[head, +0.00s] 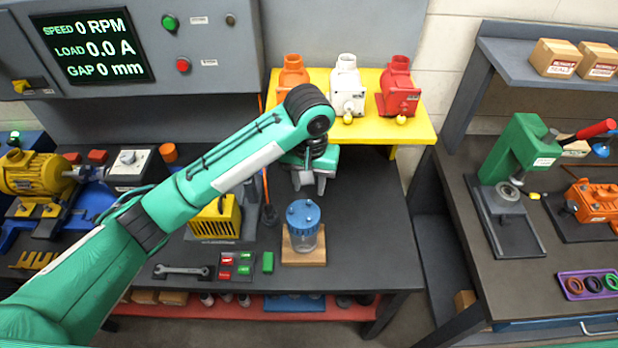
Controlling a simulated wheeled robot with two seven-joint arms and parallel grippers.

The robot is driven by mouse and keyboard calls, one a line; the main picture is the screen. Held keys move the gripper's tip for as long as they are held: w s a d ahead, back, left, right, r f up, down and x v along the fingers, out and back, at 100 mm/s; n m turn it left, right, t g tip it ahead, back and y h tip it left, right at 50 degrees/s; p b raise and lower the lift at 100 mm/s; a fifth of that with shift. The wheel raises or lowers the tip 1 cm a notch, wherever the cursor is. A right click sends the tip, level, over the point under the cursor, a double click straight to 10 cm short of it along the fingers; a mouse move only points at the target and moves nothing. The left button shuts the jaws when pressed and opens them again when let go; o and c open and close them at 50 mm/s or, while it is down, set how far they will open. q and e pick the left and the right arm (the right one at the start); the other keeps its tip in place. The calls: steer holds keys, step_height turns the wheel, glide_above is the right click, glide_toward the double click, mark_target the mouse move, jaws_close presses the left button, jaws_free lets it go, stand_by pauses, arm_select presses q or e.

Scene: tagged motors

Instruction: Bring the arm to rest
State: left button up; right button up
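My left arm reaches in from the lower left across the bench, bent at a black joint. My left gripper (309,188) points down above the dark bench top, in front of the yellow shelf. Its two grey fingertips look apart with nothing visible between them. A clear jar with a blue lid (303,222) stands upright on a wooden block (304,257) just below and in front of the gripper, apart from it as far as I can see. My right gripper is not in view.
Orange, white (346,92) and red (398,92) motor housings stand on the yellow shelf (415,128). A yellow slotted box (217,218), wrench (181,271) and small red and green blocks lie left of the jar. A green press (523,150) stands on the right bench.

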arm_select(q)
steer(key=shift+r, duration=0.6)
